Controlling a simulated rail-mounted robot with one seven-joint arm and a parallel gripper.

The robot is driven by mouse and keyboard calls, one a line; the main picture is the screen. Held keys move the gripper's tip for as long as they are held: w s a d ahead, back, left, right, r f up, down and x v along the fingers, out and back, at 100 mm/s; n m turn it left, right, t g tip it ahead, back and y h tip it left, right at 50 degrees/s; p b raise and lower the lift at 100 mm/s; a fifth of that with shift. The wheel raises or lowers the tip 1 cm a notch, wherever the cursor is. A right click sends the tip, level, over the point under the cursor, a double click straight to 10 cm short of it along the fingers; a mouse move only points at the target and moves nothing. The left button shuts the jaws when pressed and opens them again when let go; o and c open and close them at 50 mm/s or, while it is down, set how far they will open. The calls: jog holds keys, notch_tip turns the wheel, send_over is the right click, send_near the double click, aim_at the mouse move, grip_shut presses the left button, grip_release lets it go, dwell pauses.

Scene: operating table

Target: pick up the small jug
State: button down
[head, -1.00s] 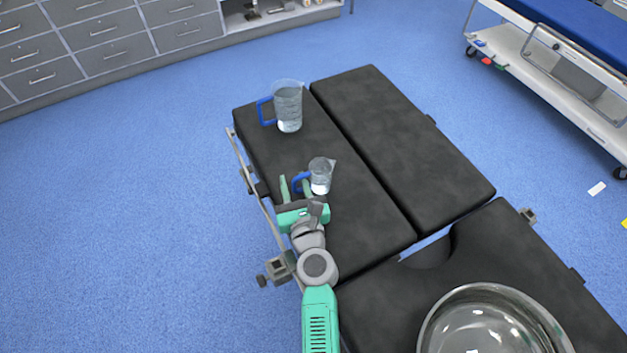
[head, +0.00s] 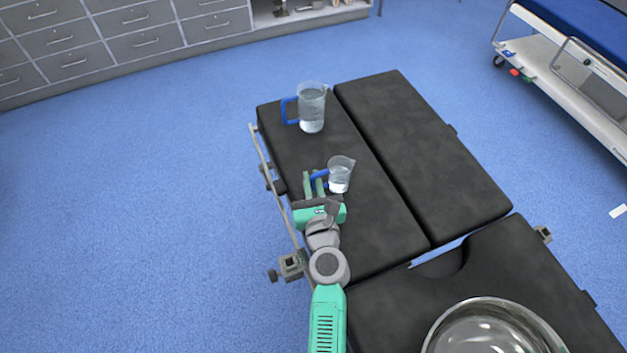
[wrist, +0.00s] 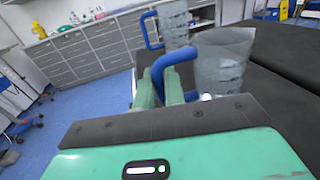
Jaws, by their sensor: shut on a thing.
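The small jug (head: 341,174) is clear with a blue handle and some liquid in it. It is on or just above the black table pad; I cannot tell whether it touches. My gripper (head: 315,182) is at its left side, shut on the blue handle. In the wrist view the small jug (wrist: 222,62) is upright just beyond the fingers, and my gripper (wrist: 162,85) has its green fingers on either side of the blue handle.
A larger clear jug (head: 312,108) with a blue handle stands farther back on the black operating table (head: 425,150). A shiny metal basin (head: 490,330) is at the front right. A metal rail (head: 268,180) runs along the table's left edge. Grey drawers line the back.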

notch_tip(320, 180, up, 2)
jog(key=shift+r+p, duration=0.15)
jog(key=shift+p, duration=0.55)
jog(key=shift+s, duration=0.35)
jog(key=s+r+p, duration=0.1)
jog(key=s+p, duration=0.2)
jog(key=s, duration=1.2)
jog(key=shift+s+r, duration=0.1)
jog(key=shift+s, duration=0.05)
